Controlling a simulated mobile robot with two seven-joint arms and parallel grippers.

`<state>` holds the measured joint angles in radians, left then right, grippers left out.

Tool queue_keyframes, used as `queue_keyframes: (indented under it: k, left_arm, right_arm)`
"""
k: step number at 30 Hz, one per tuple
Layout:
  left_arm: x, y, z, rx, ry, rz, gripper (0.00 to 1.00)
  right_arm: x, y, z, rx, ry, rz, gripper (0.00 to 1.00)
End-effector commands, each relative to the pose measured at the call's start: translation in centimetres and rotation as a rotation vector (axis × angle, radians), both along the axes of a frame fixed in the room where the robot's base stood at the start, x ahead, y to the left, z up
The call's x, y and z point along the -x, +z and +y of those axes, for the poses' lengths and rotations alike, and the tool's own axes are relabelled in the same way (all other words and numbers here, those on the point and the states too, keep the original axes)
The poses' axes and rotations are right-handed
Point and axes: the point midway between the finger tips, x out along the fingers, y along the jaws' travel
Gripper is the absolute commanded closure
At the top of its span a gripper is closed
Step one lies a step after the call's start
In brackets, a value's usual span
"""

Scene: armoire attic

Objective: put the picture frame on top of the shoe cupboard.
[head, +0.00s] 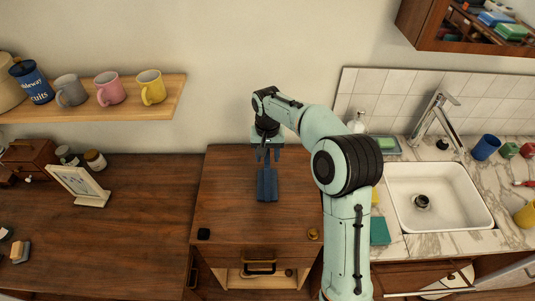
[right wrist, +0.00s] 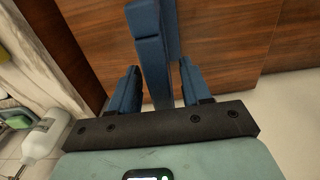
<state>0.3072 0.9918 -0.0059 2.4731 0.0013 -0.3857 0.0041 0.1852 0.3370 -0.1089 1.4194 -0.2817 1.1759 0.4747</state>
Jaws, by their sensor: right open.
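A white picture frame (head: 80,186) with a small picture stands tilted back on the dark wooden counter at the left in the head view. The wooden cupboard (head: 226,220) in the middle, with a front handle, appears to be the shoe cupboard. A blue slotted object (head: 267,185) is on its top. My right gripper (head: 269,155) is open over the back of the cupboard, just behind the blue object. In the right wrist view the blue object (right wrist: 150,50) shows between and beyond the open fingers (right wrist: 158,88); contact cannot be told. My left gripper is not in view.
A jar (head: 95,160) stands behind the picture frame. A mug shelf (head: 130,108) hangs at left. A sink (head: 440,197) is at right. The cupboard's left side is clear.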

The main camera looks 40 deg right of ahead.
Motion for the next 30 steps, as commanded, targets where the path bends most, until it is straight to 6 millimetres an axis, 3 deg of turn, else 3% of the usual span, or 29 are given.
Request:
queue_keyframes:
  k: [18, 30]
  left_arm:
    - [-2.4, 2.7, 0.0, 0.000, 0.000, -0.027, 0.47]
    - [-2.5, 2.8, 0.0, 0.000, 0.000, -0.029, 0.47]
  right_arm:
    - [-0.1, 11.2, 0.0, 0.002, 0.000, -0.005, 0.52]
    - [0.0, 12.2, 0.0, 0.001, 0.000, -0.001, 0.52]
